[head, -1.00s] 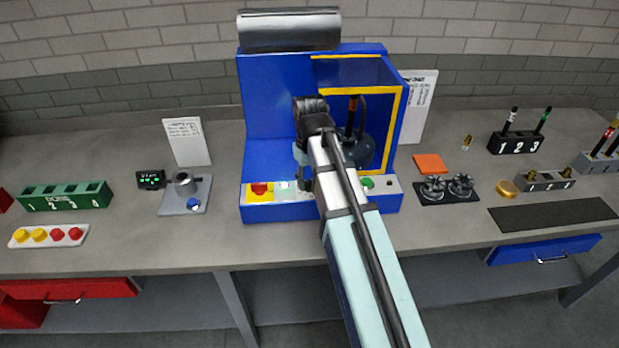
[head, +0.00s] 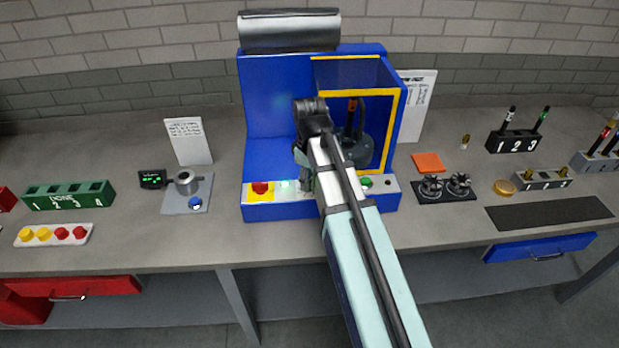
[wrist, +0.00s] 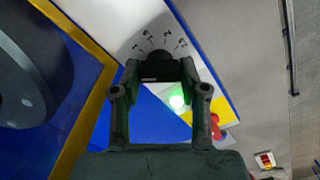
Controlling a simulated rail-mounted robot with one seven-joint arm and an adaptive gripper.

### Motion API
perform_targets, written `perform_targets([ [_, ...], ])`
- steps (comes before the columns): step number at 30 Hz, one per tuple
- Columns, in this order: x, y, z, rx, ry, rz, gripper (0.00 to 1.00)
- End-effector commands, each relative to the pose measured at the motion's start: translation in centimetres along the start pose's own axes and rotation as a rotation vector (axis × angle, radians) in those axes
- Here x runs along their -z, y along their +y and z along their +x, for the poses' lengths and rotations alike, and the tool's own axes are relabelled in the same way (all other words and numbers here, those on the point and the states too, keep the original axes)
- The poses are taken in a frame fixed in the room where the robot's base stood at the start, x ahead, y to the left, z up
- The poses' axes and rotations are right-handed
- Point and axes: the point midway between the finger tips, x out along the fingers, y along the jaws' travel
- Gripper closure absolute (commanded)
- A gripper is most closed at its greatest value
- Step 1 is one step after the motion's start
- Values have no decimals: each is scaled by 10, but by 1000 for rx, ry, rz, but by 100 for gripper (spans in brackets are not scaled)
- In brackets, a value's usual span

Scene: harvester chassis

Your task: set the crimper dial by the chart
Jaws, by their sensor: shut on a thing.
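The crimper is the blue machine (head: 265,130) at the middle of the bench, with a pale control panel along its front. My gripper (wrist: 160,78) is shut on the dark dial knob (wrist: 158,58) on that panel. Printed marks fan around the knob on a pale scale (wrist: 163,40); I cannot read them surely, nor the knob's setting. In the head view my gripper (head: 305,182) is partly behind my arm, which hides the dial. A white printed sheet (head: 417,95) stands behind the crimper's right side, and a white card (head: 188,142) stands at left. Their text is too small to read.
Beside the dial are a lit green lamp (wrist: 176,102) and a red button (head: 260,188) on yellow; a green button (head: 365,182) is to the right. The yellow-framed bay (head: 388,150) holds a dark round part. Racks and small fixtures stand on both sides.

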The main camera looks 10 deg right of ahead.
Motion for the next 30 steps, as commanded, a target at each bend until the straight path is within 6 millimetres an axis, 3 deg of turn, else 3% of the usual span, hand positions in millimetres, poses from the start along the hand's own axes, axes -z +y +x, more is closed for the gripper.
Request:
perform_targets([
  [9,-1,-1,2,2,-2,-2,91],
  [10,-1,-1,2,2,-2,-2,53],
  [12,-1,-1,2,2,-1,-1,31],
  [23,0,0,1,1,0,5,31],
  [30,0,0,2,0,0,115,31],
])
